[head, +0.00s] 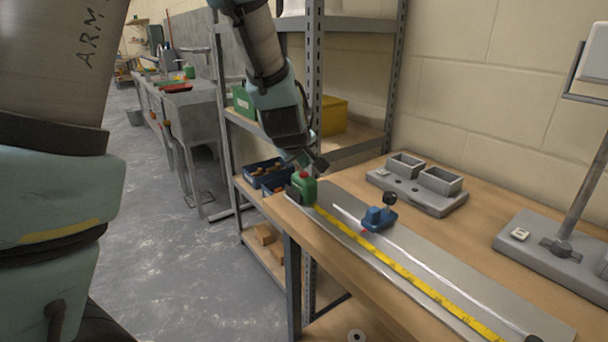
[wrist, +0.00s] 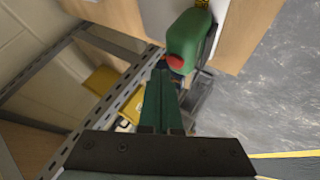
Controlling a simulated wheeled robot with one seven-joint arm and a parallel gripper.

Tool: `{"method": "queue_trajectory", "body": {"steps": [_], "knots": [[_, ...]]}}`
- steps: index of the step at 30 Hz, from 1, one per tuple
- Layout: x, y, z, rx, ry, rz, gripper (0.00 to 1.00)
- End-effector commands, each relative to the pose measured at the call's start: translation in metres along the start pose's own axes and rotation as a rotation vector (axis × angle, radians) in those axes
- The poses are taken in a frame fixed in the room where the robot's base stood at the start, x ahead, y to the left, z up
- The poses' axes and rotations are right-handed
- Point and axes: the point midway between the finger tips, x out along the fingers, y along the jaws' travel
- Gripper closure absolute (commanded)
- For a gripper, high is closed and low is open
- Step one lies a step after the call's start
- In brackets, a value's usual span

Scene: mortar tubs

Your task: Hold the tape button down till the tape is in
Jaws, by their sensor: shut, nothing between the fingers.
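A green tape case (head: 303,187) with a red button (head: 304,174) sits at the near left end of a grey plate (head: 470,290) on the bench. The yellow tape (head: 400,271) is out of the case and runs along the plate to the lower right. My gripper (head: 318,164) is shut and empty, just above the case. In the wrist view the closed fingertips (wrist: 160,72) are close to the red button (wrist: 175,62) on the green case (wrist: 188,40). I cannot tell whether they touch it.
A blue slider with a black knob (head: 378,217) sits on a rail on the plate. Grey twin tubs (head: 420,180) and a grey stand (head: 555,250) are farther back on the bench. A metal shelf (head: 313,80) stands behind my gripper, with blue bins (head: 265,172).

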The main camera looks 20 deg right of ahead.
Motion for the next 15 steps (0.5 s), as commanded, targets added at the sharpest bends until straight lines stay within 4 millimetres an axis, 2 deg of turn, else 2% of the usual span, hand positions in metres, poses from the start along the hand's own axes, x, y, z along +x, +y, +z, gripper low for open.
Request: {"method": "queue_trajectory", "body": {"steps": [15], "knots": [[0.0051,-0.0039,0.0036,0.000,0.000,0.000,1.00]]}}
